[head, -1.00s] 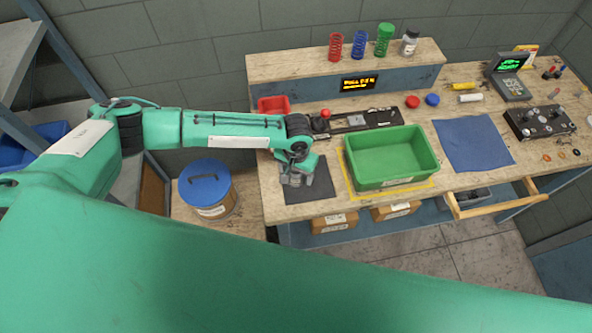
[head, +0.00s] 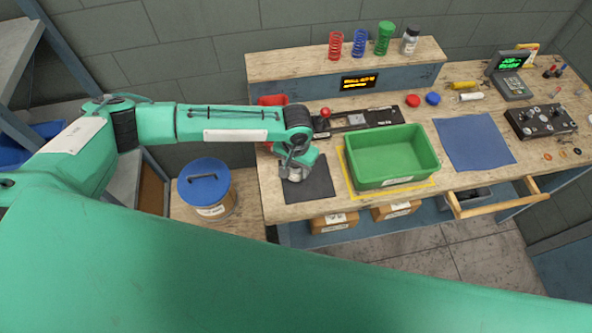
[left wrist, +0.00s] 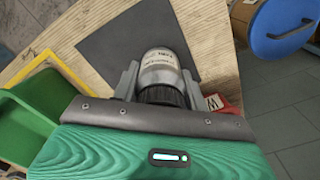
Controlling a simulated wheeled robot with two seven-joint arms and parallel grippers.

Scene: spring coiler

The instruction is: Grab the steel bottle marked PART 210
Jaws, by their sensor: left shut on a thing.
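My left gripper (head: 293,171) is shut on a grey steel bottle (left wrist: 160,68) with a dark ribbed cap. The left wrist view shows the fingers (left wrist: 158,85) on both sides of the bottle, near its cap. Its pale label carries print too small and turned to read surely. The bottle is over the dark mat (head: 318,182) at the bench's left end; I cannot tell whether it touches the mat. In the head view the gripper mostly hides it. My right gripper is not in view.
A green bin (head: 393,180) stands right of the mat, a red bin (head: 272,101) behind the arm. Springs and another bottle (head: 409,41) stand on the back shelf. A blue-lidded drum (head: 205,186) is left of the bench. The blue cloth (head: 474,143) is bare.

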